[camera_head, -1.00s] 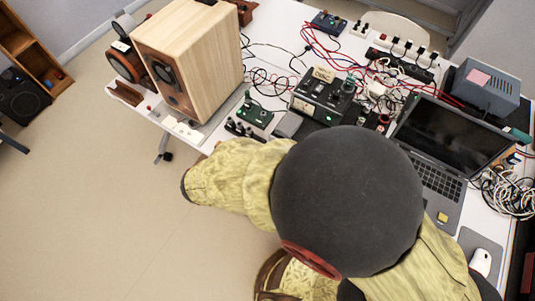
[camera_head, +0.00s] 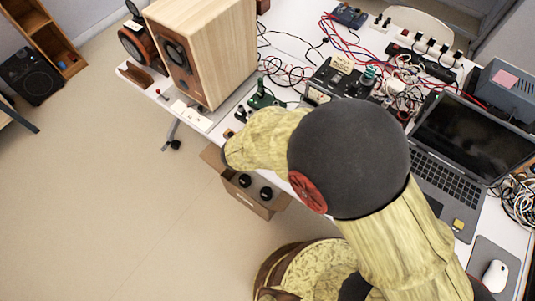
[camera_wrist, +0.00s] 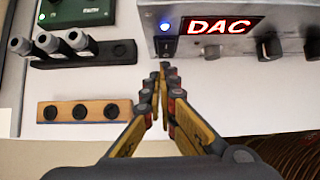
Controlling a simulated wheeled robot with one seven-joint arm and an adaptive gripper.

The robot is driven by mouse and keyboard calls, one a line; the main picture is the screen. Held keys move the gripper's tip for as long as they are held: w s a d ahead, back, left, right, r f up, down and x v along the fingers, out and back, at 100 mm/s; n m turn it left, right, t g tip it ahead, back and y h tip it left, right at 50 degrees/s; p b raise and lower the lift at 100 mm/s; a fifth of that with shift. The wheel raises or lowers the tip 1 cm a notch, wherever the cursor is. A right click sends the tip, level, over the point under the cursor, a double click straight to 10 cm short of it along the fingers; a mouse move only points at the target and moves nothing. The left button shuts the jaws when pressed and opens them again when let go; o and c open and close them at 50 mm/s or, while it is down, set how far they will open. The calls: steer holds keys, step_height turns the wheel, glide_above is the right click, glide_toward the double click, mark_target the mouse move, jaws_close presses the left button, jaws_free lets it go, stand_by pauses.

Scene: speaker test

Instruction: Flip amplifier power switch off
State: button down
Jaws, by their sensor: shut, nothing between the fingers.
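In the wrist view, a silver-fronted unit (camera_wrist: 230,42) marked "DAC" stands at the top right. A black rocker switch (camera_wrist: 166,47) sits at its left end, below a lit blue lamp. My gripper (camera_wrist: 164,66) is shut and empty, its tips just below the switch in the picture. I cannot tell whether they touch. No unit is labelled as an amplifier. In the head view, a dark box (camera_head: 318,92) with a paper note stands behind my arm, partly hidden. My arm hides the gripper and the DAC unit there.
A wooden speaker (camera_head: 222,55) stands at the table's left, a laptop (camera_head: 470,140) at the right. Loose cables cover the back.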

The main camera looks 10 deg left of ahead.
steer(key=shift+w+d, duration=0.15)
steer(key=shift+w, duration=0.15)
steer(key=shift+f, duration=0.1)
steer(key=b, duration=0.1)
steer(key=t+b, duration=0.1)
steer(key=shift+w+d+f+b, duration=0.1)
steer(key=shift+w+f+b, duration=0.15)
steer(key=shift+f+b, duration=0.15)
steer(key=shift+r+p, duration=0.3)
steer(key=shift+r, duration=0.1)
steer(key=shift+r+p, duration=0.7)
